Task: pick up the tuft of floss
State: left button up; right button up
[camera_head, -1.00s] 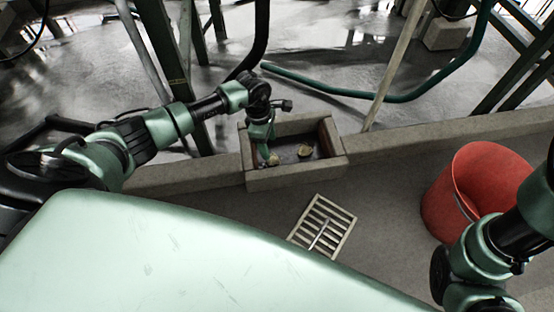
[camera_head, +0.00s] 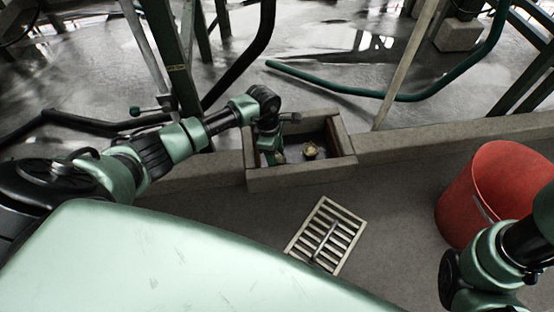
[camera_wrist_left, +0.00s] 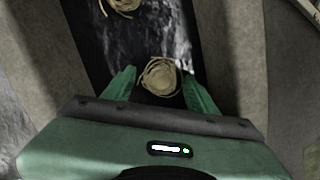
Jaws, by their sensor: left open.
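In the left wrist view a tan coiled tuft of floss (camera_wrist_left: 160,77) lies on the dark wet floor of a stone basin. My left gripper (camera_wrist_left: 158,82) is open, with one green finger on each side of this tuft. I cannot tell whether the fingers touch it. In the head view my left gripper (camera_head: 271,158) points down inside the stone basin (camera_head: 300,177), at its left end, and largely hides the near tuft. A second tan tuft (camera_head: 311,150) lies to the right in the basin; it also shows at the top of the wrist view (camera_wrist_left: 122,5). My right gripper is out of view.
The basin walls stand close around my left gripper. A slatted grate (camera_head: 326,237) lies on the floor in front. A red bucket (camera_head: 490,195) stands at the right, near my right arm. A pale pole (camera_head: 405,65) and green hose (camera_head: 400,97) are behind the basin.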

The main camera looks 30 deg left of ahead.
pick_arm(q)
grip_shut()
